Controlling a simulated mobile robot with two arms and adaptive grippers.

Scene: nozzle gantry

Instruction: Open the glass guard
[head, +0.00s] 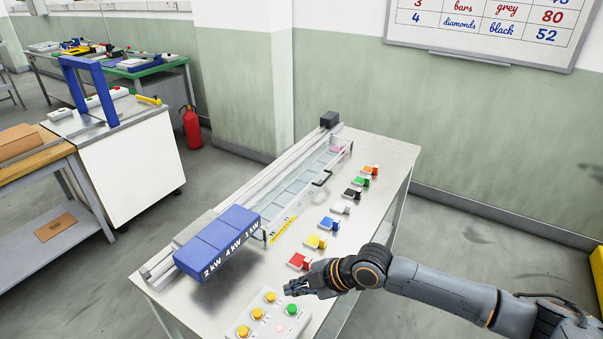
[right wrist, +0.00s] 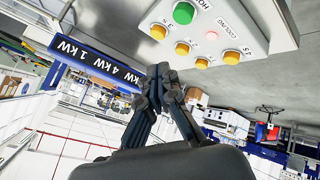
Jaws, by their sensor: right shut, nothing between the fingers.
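The clear glass guard (head: 292,200) runs lengthwise along the gantry on the metal table, with pale compartments visible behind it. A dark handle (head: 322,179) sits on its near long edge, towards the far end. It appears to be down over the compartments. My right gripper (head: 289,289) is shut and empty, low over the near part of the table, beside the button box and well short of the handle. The right wrist view also shows its closed fingertips (right wrist: 160,72). The guard cannot be made out in that view. My left gripper is not in view.
Blue blocks marked in kW (head: 216,244) stand at the gantry's near end. A button box (head: 268,316) lies in front. Several coloured pieces, including a red one (head: 299,261), line the table's right side.

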